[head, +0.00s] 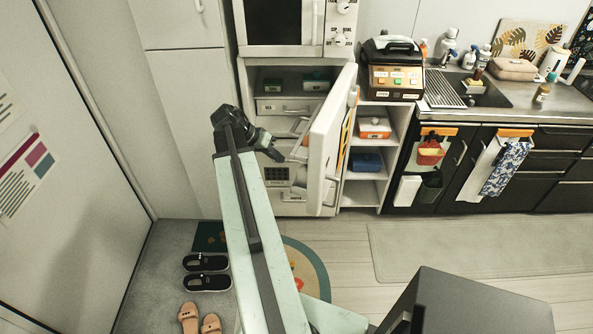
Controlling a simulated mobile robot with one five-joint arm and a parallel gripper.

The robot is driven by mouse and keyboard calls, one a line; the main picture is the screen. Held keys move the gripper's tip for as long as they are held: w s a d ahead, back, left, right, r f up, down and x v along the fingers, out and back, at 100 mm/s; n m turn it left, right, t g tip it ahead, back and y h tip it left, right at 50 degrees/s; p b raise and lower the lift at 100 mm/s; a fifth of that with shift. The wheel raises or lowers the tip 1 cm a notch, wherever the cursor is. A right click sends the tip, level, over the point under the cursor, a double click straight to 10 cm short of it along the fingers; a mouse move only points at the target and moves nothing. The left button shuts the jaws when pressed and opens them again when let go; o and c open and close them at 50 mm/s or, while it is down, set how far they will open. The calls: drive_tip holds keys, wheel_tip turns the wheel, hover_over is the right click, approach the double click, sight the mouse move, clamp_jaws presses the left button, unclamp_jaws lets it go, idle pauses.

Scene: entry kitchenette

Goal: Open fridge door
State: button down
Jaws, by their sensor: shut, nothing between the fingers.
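The fridge (245,105) is the white unit under the microwave. Its door (326,150) stands open, swung out to the right toward me. The inside shows shelves with several containers and a drawer. My gripper (275,151) is shut and empty in front of the open fridge interior, left of the door. A visible gap lies between the gripper tips and the door's outer edge. The exact depth between gripper and door is hard to tell. My arm hides part of the fridge's lower left side.
A microwave (280,24) sits above the fridge. A shelf unit (361,199) with a rice cooker (392,68) on top stands right of the door. Slippers (206,281) and a round mat (309,270) lie on the floor.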

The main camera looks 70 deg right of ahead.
drive_tip(key=s+d+f+b, duration=0.1)
drive_tip(key=s+f+b, duration=0.1)
drive_tip(key=s+d+f+b, duration=0.1)
drive_tip(key=s+f+b, duration=0.1)
drive_tip(key=s+f, duration=0.1)
drive_tip(key=s+d+f+b, duration=0.1)
drive_tip(key=s+f+b, duration=0.1)
drive_tip(key=s+b, duration=0.1)
drive_tip(key=shift+s+d+f, duration=0.2)
drive_tip(key=shift+d+f, duration=0.15)
drive_tip(key=shift+d, duration=0.05)
